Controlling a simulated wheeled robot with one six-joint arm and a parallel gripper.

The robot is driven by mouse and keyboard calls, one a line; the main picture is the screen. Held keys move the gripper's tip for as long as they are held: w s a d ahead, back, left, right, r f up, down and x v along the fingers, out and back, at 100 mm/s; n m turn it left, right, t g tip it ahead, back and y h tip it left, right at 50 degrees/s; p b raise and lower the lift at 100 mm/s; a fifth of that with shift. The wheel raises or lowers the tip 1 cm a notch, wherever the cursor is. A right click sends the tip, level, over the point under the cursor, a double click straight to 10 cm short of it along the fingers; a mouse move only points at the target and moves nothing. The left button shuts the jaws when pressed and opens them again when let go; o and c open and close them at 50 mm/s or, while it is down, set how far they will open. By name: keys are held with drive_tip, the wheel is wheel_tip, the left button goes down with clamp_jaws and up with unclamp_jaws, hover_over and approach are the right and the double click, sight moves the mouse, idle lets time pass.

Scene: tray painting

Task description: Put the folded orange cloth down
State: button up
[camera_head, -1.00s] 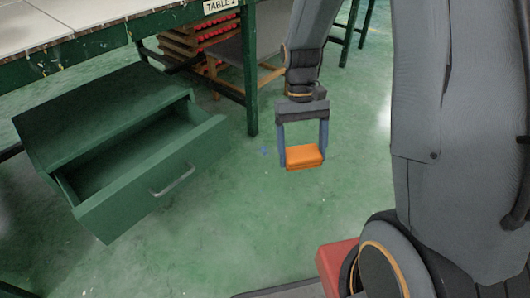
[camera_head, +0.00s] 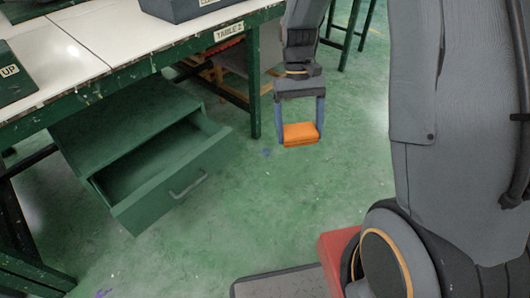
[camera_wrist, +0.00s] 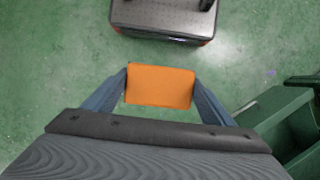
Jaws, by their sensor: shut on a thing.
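The folded orange cloth (camera_head: 300,134) is a small flat block held between the two blue-grey fingers of my gripper (camera_head: 299,125). The cloth is in the air above the green floor, with a finger at each end. In the wrist view the cloth (camera_wrist: 160,86) spans the gap between the fingertips of my gripper (camera_wrist: 160,88). It touches nothing else that I can see.
A green cabinet with an open, seemingly empty drawer (camera_head: 188,182) stands left of my gripper, under the table (camera_head: 150,60) labelled TABLE 2. A grey box (camera_head: 190,8) and a dark panel marked UP (camera_head: 12,75) are on the table.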

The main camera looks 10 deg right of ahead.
sight(300, 133)
idle(0.4)
drive_tip(key=shift+a, duration=0.1)
drive_tip(key=r+p, duration=0.2)
drive_tip(key=p, duration=0.3)
drive_tip(key=s+r+p, duration=0.1)
drive_tip(key=r+p, duration=0.1)
drive_tip(key=p, duration=0.3)
drive_tip(key=shift+s+r+p, duration=0.1)
drive_tip(key=shift+s+p, duration=0.05)
drive_tip(key=shift+p, duration=0.15)
drive_tip(key=s+r+p, duration=0.1)
drive_tip(key=r+p, duration=0.1)
drive_tip(key=p, duration=0.5)
drive_tip(key=shift+s, duration=0.15)
